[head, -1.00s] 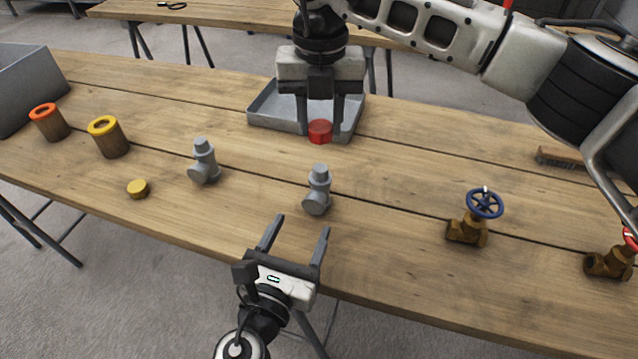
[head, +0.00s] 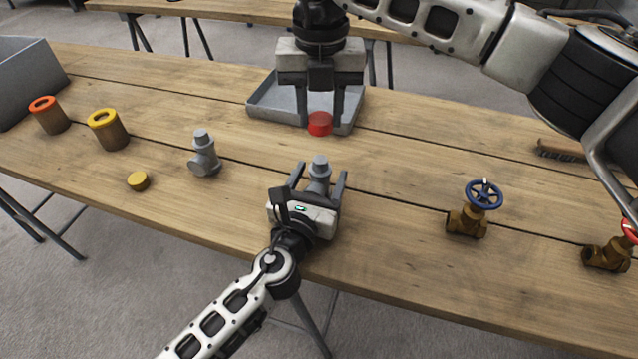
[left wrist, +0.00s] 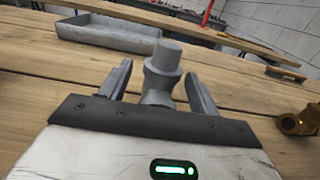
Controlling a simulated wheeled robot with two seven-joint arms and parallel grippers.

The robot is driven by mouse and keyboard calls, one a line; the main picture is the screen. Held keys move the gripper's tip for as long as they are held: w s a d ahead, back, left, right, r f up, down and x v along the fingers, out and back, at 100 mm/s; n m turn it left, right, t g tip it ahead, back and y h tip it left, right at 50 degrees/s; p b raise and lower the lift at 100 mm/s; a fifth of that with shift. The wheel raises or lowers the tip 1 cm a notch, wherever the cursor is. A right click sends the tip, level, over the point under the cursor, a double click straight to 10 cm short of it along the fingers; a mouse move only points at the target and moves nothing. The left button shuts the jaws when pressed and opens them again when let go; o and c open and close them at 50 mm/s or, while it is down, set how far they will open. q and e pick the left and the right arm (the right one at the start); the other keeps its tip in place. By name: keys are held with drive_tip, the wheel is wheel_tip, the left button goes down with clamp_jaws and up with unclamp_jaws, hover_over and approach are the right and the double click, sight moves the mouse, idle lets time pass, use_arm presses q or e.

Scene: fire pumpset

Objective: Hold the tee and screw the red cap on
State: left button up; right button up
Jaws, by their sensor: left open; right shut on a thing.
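The grey tee (head: 319,170) stands upright on the table in the middle. In the left wrist view the tee (left wrist: 162,72) shows between the two fingers. My left gripper (head: 320,176) is open, its fingers on either side of the tee; I cannot tell whether they touch it. Its body hides the tee's lower part in the head view. The red cap (head: 320,123) is held between the fingertips of my right gripper (head: 321,120), above the table behind the tee, in front of the tray. A second grey tee (head: 203,154) stands to the left.
A grey tray (head: 262,112) lies behind the tee. A yellow cap (head: 138,181), a yellow-ringed cylinder (head: 110,132) and an orange-ringed cylinder (head: 50,116) are at left. A blue-wheeled brass valve (head: 467,222) stands right, with another valve (head: 606,252) and a brush (head: 562,149) beyond.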

use_arm(q)
drive_tip(key=shift+w+d, duration=0.2)
drive_tip(key=shift+w, duration=0.35)
clamp_jaws()
use_arm(e)
hover_over(320, 158)
drive_tip(key=shift+f, duration=2.5)
drive_tip(key=shift+f, duration=0.9)
drive_tip(key=shift+f, duration=0.55)
